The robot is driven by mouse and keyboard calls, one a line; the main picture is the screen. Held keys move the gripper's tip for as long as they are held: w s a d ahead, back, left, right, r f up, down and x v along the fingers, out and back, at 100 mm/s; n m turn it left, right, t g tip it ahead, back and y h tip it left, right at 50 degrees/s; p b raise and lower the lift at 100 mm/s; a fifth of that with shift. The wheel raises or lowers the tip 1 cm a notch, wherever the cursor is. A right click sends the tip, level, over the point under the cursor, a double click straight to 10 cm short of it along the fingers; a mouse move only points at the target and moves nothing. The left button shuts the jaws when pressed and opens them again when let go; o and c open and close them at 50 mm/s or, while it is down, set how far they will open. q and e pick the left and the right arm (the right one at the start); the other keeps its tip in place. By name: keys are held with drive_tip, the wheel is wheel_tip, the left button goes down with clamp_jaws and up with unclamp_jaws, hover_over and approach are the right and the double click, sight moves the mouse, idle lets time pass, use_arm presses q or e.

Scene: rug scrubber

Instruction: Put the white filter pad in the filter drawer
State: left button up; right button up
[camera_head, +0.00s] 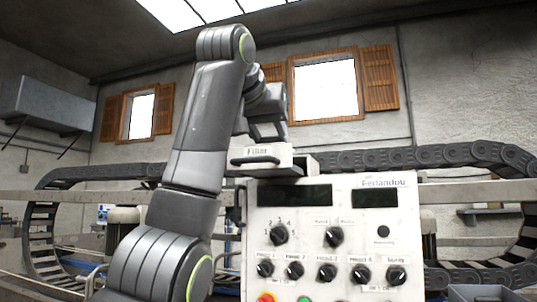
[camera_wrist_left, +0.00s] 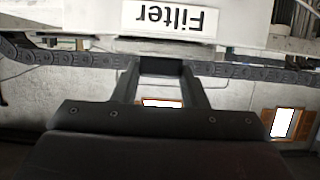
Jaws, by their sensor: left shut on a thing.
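The filter drawer (camera_head: 283,157) sits on top of the white control unit, with a "Filter" label and a dark handle (camera_head: 255,161) on its front. Its front also shows upside down in the left wrist view (camera_wrist_left: 110,18). My left gripper (camera_head: 268,136) is just above the drawer, clear of the handle. It is shut on a small block (camera_wrist_left: 160,67) between its fingertips. The block looks dark from here; I take it to be the filter pad, but its white colour does not show. The drawer's inside is hidden. My right gripper is out of view.
The control unit (camera_head: 340,225) with several knobs stands below the drawer. A cable chain (camera_head: 430,155) and a rail run behind it. A grey bin (camera_head: 480,292) is at the lower right. The space above the drawer, beyond my arm, is free.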

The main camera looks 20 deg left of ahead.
sight(264, 144)
use_arm(q)
drive_tip(key=shift+s+f, duration=0.2)
drive_tip(key=shift+f, duration=1.35)
drive_tip(key=shift+w+f, duration=0.1)
drive_tip(key=shift+f, duration=0.05)
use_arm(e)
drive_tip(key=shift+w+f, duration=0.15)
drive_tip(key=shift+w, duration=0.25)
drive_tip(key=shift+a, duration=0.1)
use_arm(q)
drive_tip(key=shift+f+b, duration=0.15)
drive_tip(key=shift+b, duration=0.2)
drive_tip(key=o, duration=1)
drive_tip(key=shift+c, duration=0.2)
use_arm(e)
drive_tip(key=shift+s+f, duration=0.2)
